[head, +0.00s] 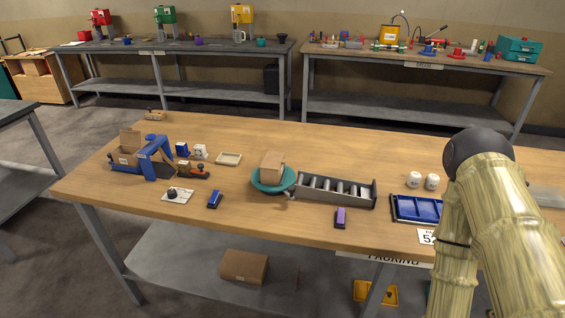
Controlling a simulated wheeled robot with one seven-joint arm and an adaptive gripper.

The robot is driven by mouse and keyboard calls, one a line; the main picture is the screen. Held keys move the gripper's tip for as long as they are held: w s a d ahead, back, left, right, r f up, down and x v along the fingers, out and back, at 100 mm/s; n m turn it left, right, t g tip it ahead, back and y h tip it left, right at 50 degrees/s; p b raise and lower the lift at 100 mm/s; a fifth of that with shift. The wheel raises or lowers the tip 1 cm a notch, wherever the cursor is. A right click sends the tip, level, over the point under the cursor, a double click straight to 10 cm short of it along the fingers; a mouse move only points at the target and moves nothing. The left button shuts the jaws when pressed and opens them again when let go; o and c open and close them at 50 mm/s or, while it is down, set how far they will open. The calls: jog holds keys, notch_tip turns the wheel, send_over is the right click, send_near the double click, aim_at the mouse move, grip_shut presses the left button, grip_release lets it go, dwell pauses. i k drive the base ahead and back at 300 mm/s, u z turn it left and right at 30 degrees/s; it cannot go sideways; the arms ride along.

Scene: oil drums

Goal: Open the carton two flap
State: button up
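A small brown carton (271,169) sits on a round teal turntable (270,185) at the middle of the packing table. It is too small to tell how its flaps lie. Another brown carton (130,143), with a panel standing up, is at the table's left, partly behind a blue frame-like tool (156,160). I cannot tell which carton the task means. My arm shows at the right edge, over the table's right side, away from both cartons. My gripper is not visible.
A grey divided tray (348,203) is right of the turntable. A blue tray (417,208) and two white cups (414,180) stand near my arm. A stapler-like purple item (340,217) lies at the front edge. The table's back middle is clear. A box (243,266) sits on the lower shelf.

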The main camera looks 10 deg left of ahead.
aim_at(273, 160)
jog(key=u, duration=2.45)
jog(key=k, duration=0.7)
jog(key=z, duration=1.3)
